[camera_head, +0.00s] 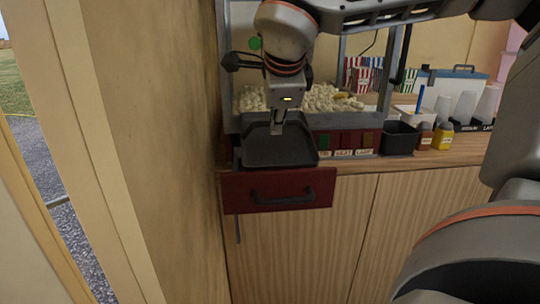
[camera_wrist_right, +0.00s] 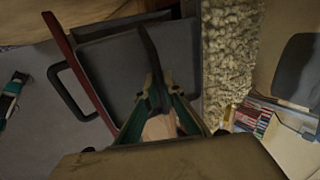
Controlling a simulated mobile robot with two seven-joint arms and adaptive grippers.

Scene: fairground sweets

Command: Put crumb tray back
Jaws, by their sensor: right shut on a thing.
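The crumb tray (camera_head: 290,155) is a dark, shallow, square tray at the front of the popcorn machine.
The popcorn machine (camera_head: 229,100) holds popcorn (camera_head: 322,98) behind the tray. A black bin (camera_head: 399,138), sauce bottles (camera_head: 443,136) and cups (camera_head: 465,107) stand on the counter at right. A wall (camera_head: 170,130) is close on the left.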

